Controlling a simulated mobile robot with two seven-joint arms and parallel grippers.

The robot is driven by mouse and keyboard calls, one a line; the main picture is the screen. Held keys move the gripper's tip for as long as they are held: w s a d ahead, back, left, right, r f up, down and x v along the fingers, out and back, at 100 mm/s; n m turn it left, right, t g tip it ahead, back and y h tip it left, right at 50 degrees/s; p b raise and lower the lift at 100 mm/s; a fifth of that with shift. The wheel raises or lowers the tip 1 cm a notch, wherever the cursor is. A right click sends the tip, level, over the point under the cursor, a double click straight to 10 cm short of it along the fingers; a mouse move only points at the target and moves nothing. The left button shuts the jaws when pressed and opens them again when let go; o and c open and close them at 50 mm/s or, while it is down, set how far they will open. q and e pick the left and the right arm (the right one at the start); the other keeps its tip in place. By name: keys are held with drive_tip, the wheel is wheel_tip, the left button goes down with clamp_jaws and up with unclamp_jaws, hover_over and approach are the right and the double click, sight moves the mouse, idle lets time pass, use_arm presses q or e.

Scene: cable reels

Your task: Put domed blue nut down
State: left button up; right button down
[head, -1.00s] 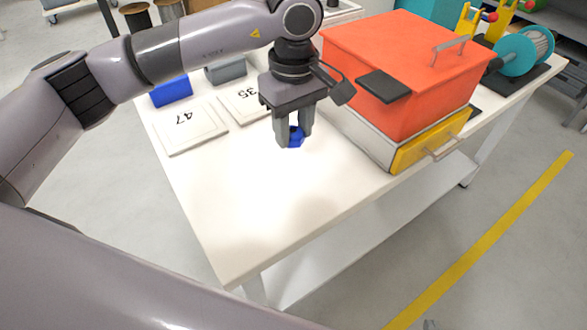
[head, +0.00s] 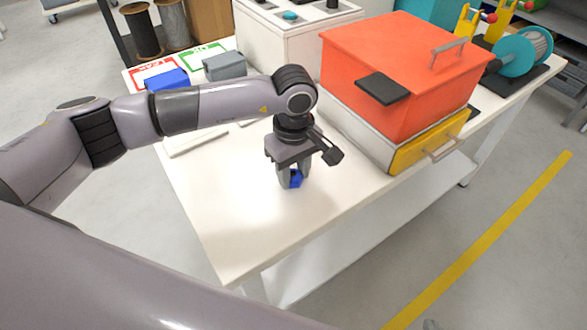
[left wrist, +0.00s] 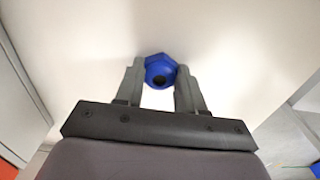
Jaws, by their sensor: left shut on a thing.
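The domed blue nut (head: 296,179) is between the fingers of my left gripper (head: 291,182), low over the bare white tabletop in front of the red box. The left wrist view shows the nut (left wrist: 160,70) held at the fingertips of the left gripper (left wrist: 161,82), with a dark hole facing the camera. The fingers are shut on it. I cannot tell whether the nut touches the table. My right gripper is not in view.
The white table (head: 225,225) is clear in front and left of the gripper. A red box (head: 400,60) on a base with a yellow drawer front (head: 425,145) stands to the right. Blue (head: 167,80) and grey (head: 224,66) blocks and a partly hidden plate (head: 192,140) lie behind the arm.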

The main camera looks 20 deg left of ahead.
sight(293, 174)
use_arm(q)
drive_tip(key=shift+f, duration=0.2)
drive_tip(key=o, duration=1)
drive_tip(key=shift+r, duration=0.1)
wheel_tip(293, 174, up, 12)
drive_tip(key=shift+r+b, duration=0.15)
drive_tip(key=shift+b, duration=0.15)
